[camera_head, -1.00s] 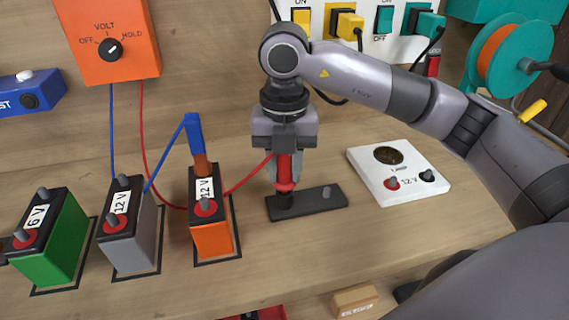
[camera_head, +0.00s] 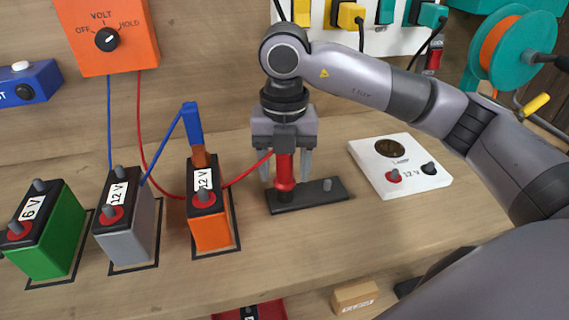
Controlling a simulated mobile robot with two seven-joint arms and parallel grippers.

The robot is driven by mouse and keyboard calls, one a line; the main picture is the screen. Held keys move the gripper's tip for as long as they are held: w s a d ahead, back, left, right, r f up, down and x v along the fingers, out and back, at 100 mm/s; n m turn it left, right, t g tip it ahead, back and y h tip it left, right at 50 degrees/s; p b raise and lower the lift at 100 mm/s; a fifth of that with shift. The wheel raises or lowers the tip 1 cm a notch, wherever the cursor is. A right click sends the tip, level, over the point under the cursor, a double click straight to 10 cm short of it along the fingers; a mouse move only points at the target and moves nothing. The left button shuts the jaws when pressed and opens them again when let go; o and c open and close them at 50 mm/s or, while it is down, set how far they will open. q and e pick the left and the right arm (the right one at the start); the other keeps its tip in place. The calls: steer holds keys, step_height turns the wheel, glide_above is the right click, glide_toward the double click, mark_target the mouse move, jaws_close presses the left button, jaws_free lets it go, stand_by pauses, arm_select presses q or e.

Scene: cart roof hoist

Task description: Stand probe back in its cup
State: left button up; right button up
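The red probe (camera_head: 284,171) stands upright at the left end of a dark holder plate (camera_head: 325,192) on the bench. Its lower end meets a dark round cup there, and its red lead runs off to the left. My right gripper (camera_head: 285,179) is above the plate, pointing down. Its two fingers are spread, one on each side of the probe, with gaps showing between them and it. The probe's top is hidden under the gripper body. A blue probe (camera_head: 193,123) stands at the back of the orange 12 V battery (camera_head: 211,231). My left gripper is not in view.
A grey 12 V battery (camera_head: 127,236) and a green 6 V battery (camera_head: 53,247) stand to the left. The orange voltmeter (camera_head: 107,50) is behind them. A white lamp box (camera_head: 416,182) is right of the holder. The front bench middle is clear.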

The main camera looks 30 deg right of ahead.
step_height(320, 180, up, 6)
steer(key=shift+r, duration=0.55)
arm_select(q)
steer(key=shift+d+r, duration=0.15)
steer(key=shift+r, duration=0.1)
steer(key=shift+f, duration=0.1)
